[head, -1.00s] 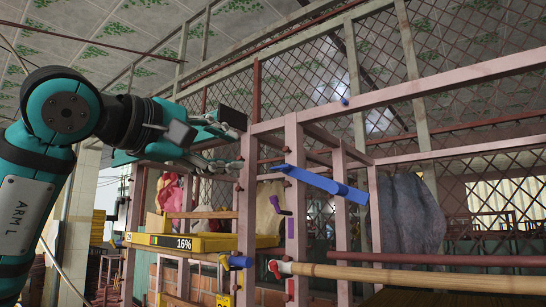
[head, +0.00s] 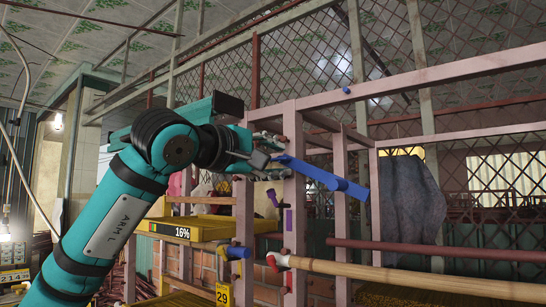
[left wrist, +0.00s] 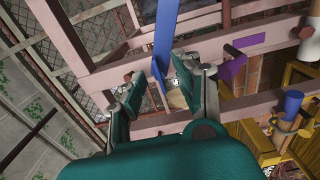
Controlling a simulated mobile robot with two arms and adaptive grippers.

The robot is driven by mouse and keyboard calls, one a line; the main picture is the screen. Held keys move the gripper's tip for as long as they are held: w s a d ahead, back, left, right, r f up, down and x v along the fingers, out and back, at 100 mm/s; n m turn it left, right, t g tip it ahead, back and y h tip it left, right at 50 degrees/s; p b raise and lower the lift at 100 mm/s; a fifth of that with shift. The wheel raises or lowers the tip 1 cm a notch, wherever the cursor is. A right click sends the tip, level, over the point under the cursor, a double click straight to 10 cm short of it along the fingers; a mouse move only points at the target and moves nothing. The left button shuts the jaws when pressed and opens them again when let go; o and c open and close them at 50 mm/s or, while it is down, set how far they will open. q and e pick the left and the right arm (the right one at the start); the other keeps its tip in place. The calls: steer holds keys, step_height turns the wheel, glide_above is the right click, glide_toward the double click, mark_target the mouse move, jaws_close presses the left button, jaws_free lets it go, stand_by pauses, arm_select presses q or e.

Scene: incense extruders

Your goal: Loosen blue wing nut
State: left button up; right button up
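A long blue winged piece (head: 320,177), which I take for the blue wing nut, sticks out to the right from a pink frame post in the head view. In the left wrist view the blue piece (left wrist: 163,38) reaches down between my finger tips. My left gripper (head: 274,157) is at its left end by the post. In the left wrist view the left gripper (left wrist: 172,68) is open, with a finger on either side of the blue piece. Whether a finger touches it I cannot tell. The blue piece's mount on the post is partly hidden. My right gripper is not in view.
Purple pieces (head: 288,220) sit on the post below. A blue knob (head: 238,252) and a red clamp (head: 275,262) are lower. A bamboo pole (head: 400,277) runs right. A yellow tray (head: 195,229) lies left. Pink beams (head: 460,75) enclose the area.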

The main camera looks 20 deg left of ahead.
arm_select(q)
jaws_close()
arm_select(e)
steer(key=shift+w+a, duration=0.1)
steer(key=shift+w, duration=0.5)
